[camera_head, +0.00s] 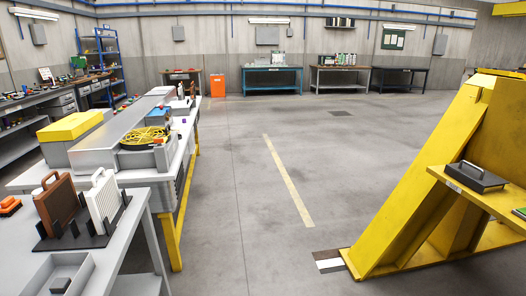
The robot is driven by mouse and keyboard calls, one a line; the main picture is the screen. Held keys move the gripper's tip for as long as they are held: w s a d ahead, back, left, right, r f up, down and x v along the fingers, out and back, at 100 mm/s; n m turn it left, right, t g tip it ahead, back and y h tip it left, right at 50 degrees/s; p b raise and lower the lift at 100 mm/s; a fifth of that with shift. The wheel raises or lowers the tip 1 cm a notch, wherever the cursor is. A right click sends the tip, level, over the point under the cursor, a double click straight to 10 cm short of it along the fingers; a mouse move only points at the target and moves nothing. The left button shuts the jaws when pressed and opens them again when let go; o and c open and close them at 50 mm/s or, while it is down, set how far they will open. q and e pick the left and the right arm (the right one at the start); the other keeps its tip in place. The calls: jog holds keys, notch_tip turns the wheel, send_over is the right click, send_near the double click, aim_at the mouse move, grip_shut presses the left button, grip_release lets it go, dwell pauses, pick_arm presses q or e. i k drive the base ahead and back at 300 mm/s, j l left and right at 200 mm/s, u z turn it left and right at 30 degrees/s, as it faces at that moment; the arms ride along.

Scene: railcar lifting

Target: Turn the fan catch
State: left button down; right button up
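A round yellow grille that looks like a fan guard (144,137) lies on a grey housing at the left, on a long workbench. A small red part and a small purple part show beside the grille. I cannot make out which small part is the catch. Neither of my grippers is in view.
A near table (137,214) at the left holds a rack with a brown panel (57,206) and a white panel (103,201), plus a grey tray (85,270). A yellow steel frame (418,180) stands at the right. The middle floor is clear; benches line the back wall.

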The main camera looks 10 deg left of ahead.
aim_at(159, 140)
jog(key=i+j+u, duration=0.15)
jog(key=i+u, duration=0.3)
jog(key=i, duration=0.25)
jog(key=i+l+u, duration=0.1)
jog(key=i+u, duration=0.35)
jog(key=i, duration=0.25)
